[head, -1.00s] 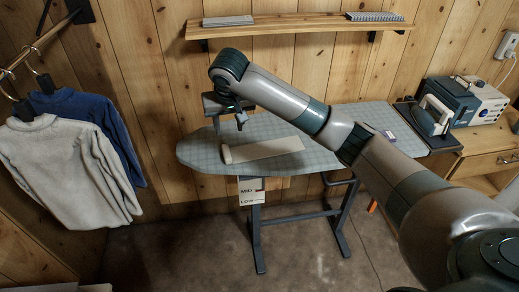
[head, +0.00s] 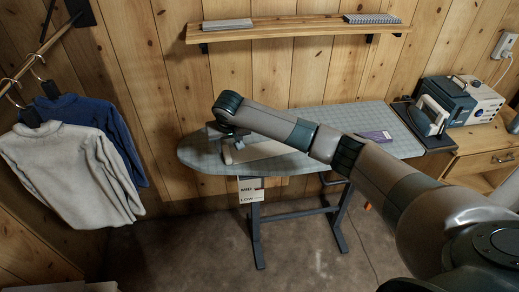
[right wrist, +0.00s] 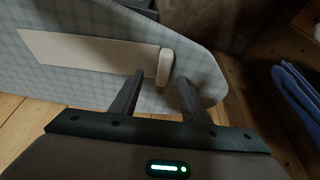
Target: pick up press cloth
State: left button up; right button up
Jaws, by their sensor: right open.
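The press cloth looks like a pale beige strip (head: 262,151) lying flat on the checked ironing board (head: 195,157), with a thicker rolled end at its left in the head view. My right arm partly covers it there. In the right wrist view the flat part (right wrist: 85,48) runs left from the rolled end (right wrist: 165,67). My right gripper (right wrist: 160,78) is open and empty, its two fingertips close to the roll, one on each side of it in the picture. I cannot tell whether they touch it. My left gripper is out of view.
A purple flat item (head: 375,137) lies on the board's right part. An iron (head: 436,116) and a blue and white unit (head: 463,98) stand at the right. A wall shelf (head: 300,29) is above the board. Sweaters (head: 70,170) hang at the left.

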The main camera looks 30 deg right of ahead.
aim_at(227, 152)
dwell(0.3)
jog(key=shift+w+a+f+p, duration=0.1)
jog(key=shift+w+f+p, duration=0.25)
jog(key=shift+f+p, duration=0.2)
jog(key=p+x, duration=0.1)
jog(key=x, duration=0.1)
jog(key=shift+w+a+f, duration=0.15)
jog(key=shift+w+f, duration=0.05)
jog(key=shift+f, duration=0.1)
jog(key=shift+w+f, duration=0.25)
jog(key=shift+f, duration=0.35)
grip_shut()
